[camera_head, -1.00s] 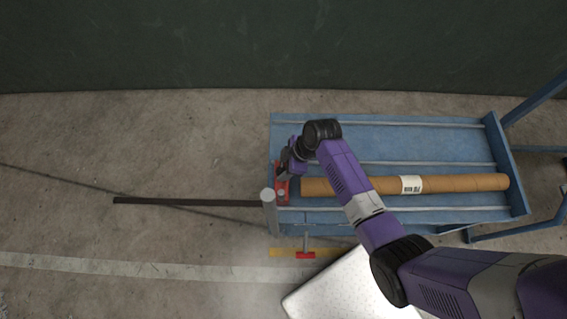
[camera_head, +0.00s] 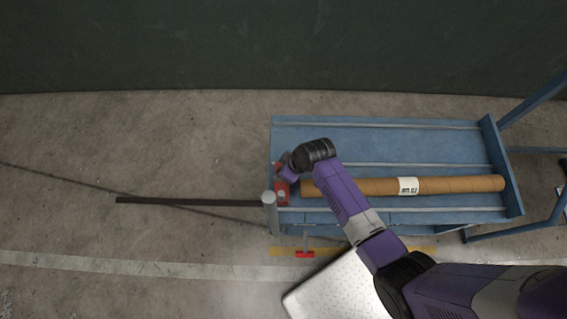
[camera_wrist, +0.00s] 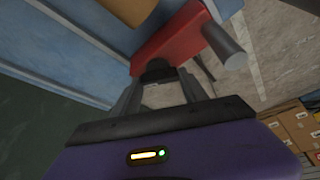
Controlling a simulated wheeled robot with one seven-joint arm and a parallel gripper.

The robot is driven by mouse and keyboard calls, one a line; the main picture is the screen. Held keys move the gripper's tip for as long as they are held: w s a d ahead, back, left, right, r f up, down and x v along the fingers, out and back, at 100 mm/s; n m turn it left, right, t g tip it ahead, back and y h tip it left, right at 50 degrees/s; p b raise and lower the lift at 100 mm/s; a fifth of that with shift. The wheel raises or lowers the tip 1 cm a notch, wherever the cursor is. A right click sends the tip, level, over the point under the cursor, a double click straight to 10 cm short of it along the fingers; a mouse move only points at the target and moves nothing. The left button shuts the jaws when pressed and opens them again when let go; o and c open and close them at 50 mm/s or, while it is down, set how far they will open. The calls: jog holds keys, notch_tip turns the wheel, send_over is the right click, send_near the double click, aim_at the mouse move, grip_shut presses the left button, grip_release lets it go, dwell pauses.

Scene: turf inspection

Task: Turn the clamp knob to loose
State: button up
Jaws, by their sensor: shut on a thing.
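The red clamp (camera_head: 281,190) sits at the left end of the blue cart, beside an upright grey post (camera_head: 269,212). In the wrist view the red clamp body (camera_wrist: 180,38) runs above my fingers, with the grey post (camera_wrist: 230,50) at its right. A dark clamp knob (camera_wrist: 157,71) shows at the clamp's lower end, between my fingertips. My gripper (camera_wrist: 157,80) is shut on this knob. In the head view my gripper (camera_head: 283,168) is at the clamp, partly covered by my wrist, and the knob cannot be made out there.
A cardboard tube (camera_head: 450,185) lies along the blue cart (camera_head: 390,140). A long dark bar (camera_head: 190,202) extends left from the post. A red-handled part (camera_head: 305,254) and a pale patterned panel (camera_head: 340,290) are in front. Cardboard boxes (camera_wrist: 297,125) stand at right in the wrist view.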

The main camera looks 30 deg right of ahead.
jog(key=o, duration=1.4)
jog(key=shift+v, duration=3.95)
